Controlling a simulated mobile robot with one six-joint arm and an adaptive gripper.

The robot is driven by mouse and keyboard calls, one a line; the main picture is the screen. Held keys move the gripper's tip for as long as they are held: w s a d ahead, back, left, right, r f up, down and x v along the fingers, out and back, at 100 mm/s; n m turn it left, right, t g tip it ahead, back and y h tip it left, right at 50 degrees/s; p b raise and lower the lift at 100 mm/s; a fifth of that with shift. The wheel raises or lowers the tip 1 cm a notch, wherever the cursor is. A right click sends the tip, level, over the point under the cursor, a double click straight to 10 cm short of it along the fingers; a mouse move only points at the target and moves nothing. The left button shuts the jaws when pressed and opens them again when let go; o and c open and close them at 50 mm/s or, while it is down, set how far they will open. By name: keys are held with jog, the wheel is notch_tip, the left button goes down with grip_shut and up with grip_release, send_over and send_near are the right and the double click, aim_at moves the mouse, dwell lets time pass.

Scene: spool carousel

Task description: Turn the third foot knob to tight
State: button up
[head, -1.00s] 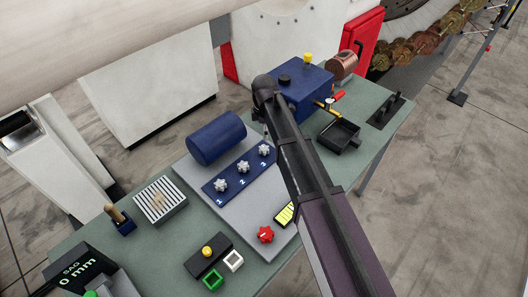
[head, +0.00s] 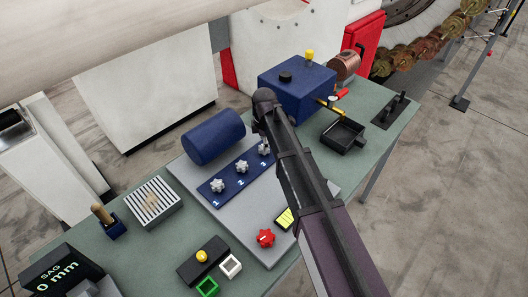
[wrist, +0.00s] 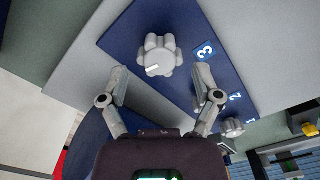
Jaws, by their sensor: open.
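The third foot knob (head: 264,149) is a pale grey lobed knob at the "3" end of a blue strip (head: 230,184). It also shows in the wrist view (wrist: 158,55), with a white mark on its lower left face. My gripper (wrist: 161,82) is open, its two fingers apart just below the knob in that view, one toward each side; I cannot tell whether they touch it. In the head view my arm comes down beside the third knob and mostly hides the gripper. Knobs one (head: 218,185) and two (head: 241,166) stand in line on the strip.
A blue cylinder (head: 213,136) lies close behind the strip. A blue box (head: 297,88) stands behind my arm, with a black tray (head: 343,133) to the right.

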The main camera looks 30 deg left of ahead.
jog(key=shift+f+b, duration=1.1)
jog(key=shift+f, duration=0.25)
grip_shut()
